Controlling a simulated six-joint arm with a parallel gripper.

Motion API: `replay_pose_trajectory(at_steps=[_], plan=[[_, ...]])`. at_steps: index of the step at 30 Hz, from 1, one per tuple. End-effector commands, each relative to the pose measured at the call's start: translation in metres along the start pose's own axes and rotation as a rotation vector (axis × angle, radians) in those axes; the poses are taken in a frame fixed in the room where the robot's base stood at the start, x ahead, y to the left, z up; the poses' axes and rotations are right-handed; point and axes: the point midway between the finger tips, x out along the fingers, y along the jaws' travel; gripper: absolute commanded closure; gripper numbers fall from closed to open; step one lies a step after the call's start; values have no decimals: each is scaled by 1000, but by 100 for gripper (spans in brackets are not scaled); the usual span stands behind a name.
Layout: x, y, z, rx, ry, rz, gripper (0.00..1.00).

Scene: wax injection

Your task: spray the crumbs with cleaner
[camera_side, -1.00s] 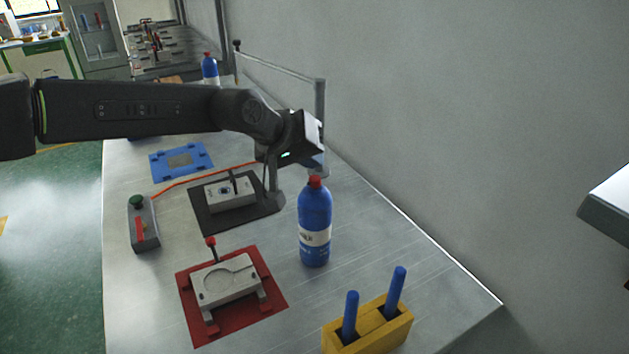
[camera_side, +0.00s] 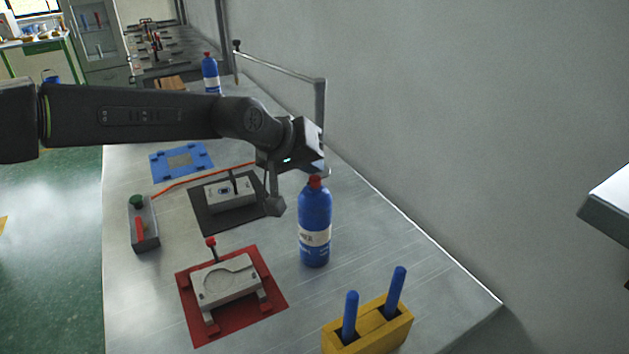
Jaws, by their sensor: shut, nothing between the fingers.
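A blue bottle with a red cap and a white label (camera_side: 315,228) stands upright on the metal bench. I cannot read its label or tell whether it holds cleaner. A similar blue bottle (camera_side: 210,75) stands at the far end. I can make out no crumbs. My gripper (camera_side: 275,205) is shut and empty, left of the near bottle's neck and beside the dark mat's right edge in the picture. My wrist is just above and left of the red cap. Contact with the bottle cannot be told.
A grey fixture lies on a dark mat (camera_side: 203,226), another on a red plate (camera_side: 215,327). A blue plate (camera_side: 163,160) lies farther back. A control box (camera_side: 146,240) stands left. A yellow holder (camera_side: 372,335) with blue handles stands in front. A grey post (camera_side: 320,105) rises behind my wrist.

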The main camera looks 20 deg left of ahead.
Motion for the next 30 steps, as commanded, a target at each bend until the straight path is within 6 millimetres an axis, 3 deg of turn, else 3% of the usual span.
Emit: replay_pose_trajectory(at_steps=[30], plan=[[2,-2,2,0,0,0,100]])
